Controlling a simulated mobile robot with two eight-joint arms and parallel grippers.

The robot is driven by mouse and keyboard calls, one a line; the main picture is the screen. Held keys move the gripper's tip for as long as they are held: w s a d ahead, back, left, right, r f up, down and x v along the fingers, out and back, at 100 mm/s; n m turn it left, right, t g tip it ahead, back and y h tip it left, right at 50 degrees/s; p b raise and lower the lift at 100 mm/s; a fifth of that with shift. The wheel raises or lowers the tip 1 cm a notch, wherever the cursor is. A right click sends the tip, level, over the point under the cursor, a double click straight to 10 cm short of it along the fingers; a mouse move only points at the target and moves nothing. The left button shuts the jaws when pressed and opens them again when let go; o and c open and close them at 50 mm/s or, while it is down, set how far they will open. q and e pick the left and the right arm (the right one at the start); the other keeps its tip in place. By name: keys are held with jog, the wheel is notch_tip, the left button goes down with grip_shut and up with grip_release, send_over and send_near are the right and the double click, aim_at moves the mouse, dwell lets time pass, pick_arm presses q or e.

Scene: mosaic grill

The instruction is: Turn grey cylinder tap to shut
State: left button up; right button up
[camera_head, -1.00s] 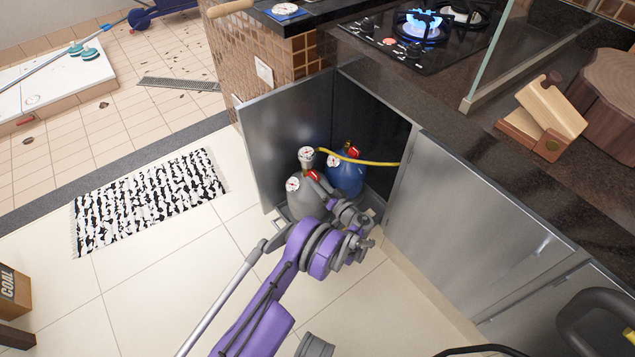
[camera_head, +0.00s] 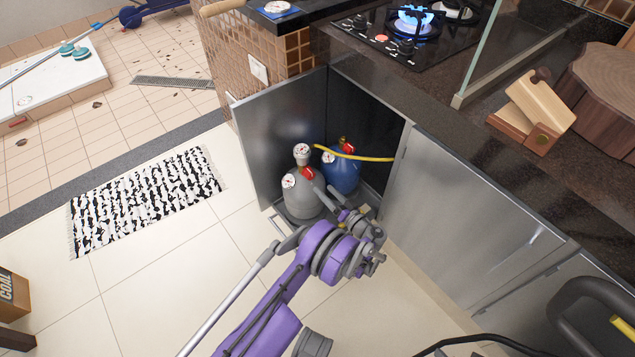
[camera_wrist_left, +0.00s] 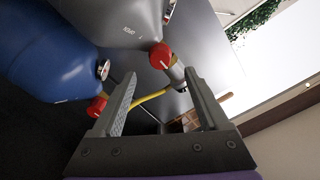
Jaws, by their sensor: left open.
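The grey cylinder (camera_head: 302,202) stands in the open cabinet, with a pressure gauge and a red tap (camera_head: 307,172) near its top. In the left wrist view its red tap (camera_wrist_left: 160,56) lies just beyond my fingertips, roughly between them; I see no clear contact. My left gripper (camera_head: 322,190) is open beside the cylinder's right side; its two fingers (camera_wrist_left: 160,75) show apart and empty in the wrist view. The blue cylinder (camera_head: 342,178) stands behind to the right, with its own red tap (camera_wrist_left: 97,106). My right gripper is not in view.
The open cabinet door (camera_head: 268,140) stands left of the cylinders. A yellow hose (camera_head: 352,155) runs from the grey cylinder's top to the right. Closed metal doors (camera_head: 450,215) lie to the right. Above, a burner (camera_head: 413,20) shows a blue flame. The tiled floor in front is clear.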

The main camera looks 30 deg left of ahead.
pick_arm(q)
jog(key=shift+v, duration=1.6)
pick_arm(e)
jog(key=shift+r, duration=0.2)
pick_arm(q)
jog(key=s+a+r+m+g+h, duration=0.15)
jog(key=s+r+h, duration=0.25)
jog(key=r, duration=0.4)
jog(key=s+r+m+g+h, duration=0.2)
jog(key=s+r+h, duration=0.25)
jog(key=r, duration=0.35)
jog(key=s+d+r+m+h, duration=0.2)
jog(key=s+d+h, duration=0.25)
jog(key=s, duration=0.85)
jog(key=s+d+r+m+h, duration=0.15)
jog(key=s+d+h, duration=0.3)
jog(key=s, duration=0.85)
notch_tip(320, 180, up, 26)
jog(key=w+t+p, duration=0.1)
jog(key=t+p, duration=0.1)
jog(key=p, duration=2)
jog(key=shift+w+d+y, duration=0.2)
jog(key=shift+d+y, duration=0.2)
jog(key=shift+y, duration=0.05)
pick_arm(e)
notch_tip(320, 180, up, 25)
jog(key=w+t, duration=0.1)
